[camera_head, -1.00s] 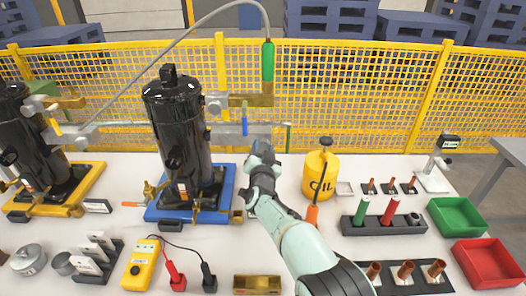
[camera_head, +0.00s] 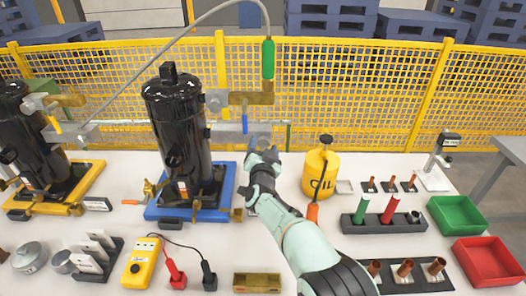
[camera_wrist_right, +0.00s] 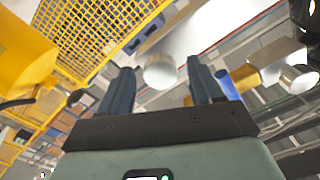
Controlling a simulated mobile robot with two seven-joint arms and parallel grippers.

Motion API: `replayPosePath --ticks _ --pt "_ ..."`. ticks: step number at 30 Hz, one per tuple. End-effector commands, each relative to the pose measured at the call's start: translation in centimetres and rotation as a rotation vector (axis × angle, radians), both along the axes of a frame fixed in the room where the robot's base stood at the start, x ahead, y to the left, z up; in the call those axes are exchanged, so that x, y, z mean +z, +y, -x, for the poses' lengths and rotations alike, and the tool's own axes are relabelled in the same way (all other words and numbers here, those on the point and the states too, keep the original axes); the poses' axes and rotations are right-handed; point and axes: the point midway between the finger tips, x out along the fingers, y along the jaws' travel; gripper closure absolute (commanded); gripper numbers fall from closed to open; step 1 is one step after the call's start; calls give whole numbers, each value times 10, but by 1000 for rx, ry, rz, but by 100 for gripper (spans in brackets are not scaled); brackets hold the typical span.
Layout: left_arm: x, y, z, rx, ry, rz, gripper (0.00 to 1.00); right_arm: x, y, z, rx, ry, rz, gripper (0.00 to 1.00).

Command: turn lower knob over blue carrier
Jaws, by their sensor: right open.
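The blue carrier (camera_head: 228,183) holds a black compressor (camera_head: 176,130) at the left of centre. The lower knob is a pale round-ended cylinder (camera_wrist_right: 160,72) in the right wrist view, seen beyond and between my fingers. My right gripper (camera_head: 261,146) is open at the right end of the pipe, over the carrier's right side. It also shows in the right wrist view (camera_wrist_right: 160,85). Whether the fingers touch the knob is unclear. My left gripper is out of view.
A yellow oil can (camera_head: 318,172) stands close right of my right arm. A second compressor on a yellow carrier (camera_head: 88,184) is at the left. A hose (camera_head: 150,82) crosses above the compressors. A yellow mesh fence (camera_head: 345,95) stands behind. A yellow meter (camera_head: 141,263) lies in front.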

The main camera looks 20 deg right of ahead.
Motion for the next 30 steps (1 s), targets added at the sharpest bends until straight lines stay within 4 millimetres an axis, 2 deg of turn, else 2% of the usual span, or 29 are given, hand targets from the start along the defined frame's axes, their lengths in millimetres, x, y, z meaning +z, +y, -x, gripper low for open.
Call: replayPosePath --ticks 5,8,21,25,30 --pt "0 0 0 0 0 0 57 1 4 11 1 1 -2 35" --pt "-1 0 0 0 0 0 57 1 8 26 3 0 -3 35" --pt "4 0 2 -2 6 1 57 1 32 108 3 1 -2 35" --pt "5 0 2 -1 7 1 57 1 36 122 2 1 -2 35" --pt "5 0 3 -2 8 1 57 0 37 129 1 0 0 35"
